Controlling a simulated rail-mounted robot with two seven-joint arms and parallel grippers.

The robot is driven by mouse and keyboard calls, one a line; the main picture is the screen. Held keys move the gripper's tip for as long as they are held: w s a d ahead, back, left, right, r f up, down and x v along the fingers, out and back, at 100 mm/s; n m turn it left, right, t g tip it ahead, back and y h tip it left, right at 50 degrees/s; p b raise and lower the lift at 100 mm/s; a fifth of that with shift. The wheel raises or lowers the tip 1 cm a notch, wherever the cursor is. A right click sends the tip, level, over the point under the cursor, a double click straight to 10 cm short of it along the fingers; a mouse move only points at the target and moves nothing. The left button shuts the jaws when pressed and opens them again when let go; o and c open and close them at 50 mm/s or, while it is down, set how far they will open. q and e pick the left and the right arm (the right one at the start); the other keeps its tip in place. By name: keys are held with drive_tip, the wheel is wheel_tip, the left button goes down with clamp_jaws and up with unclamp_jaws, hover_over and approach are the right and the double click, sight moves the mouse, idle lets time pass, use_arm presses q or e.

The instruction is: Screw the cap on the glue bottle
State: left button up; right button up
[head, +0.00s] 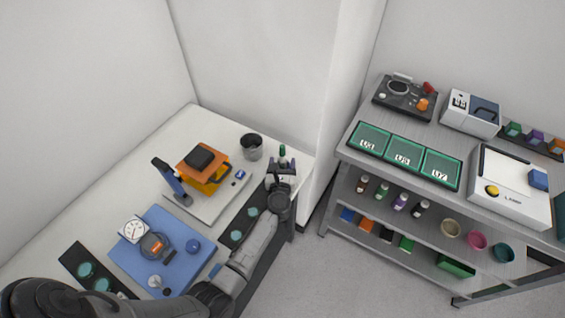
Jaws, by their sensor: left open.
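My left gripper (281,166) is open at the back right corner of the white table, with its arm reaching up from the bottom left. A small dark item with a green top (282,150) stands just beyond or between its fingertips. It looks like a small bottle, but its lower part is hidden by the gripper. I cannot tell whether the fingers touch it, or whether the green top is a separate cap. Several small bottles, including a green one (382,191) and a purple one (400,201), stand on the middle shelf of the rack. My right gripper is not in view.
A dark cup (251,147) stands left of the gripper. A pale plate (214,205) carries an orange and black device (203,162). A grey rack (334,151) stands right, across a floor gap.

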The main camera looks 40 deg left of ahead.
sight(283, 155)
use_arm(q)
drive_tip(key=shift+b+x, duration=0.4)
drive_tip(key=shift+x, duration=1.6)
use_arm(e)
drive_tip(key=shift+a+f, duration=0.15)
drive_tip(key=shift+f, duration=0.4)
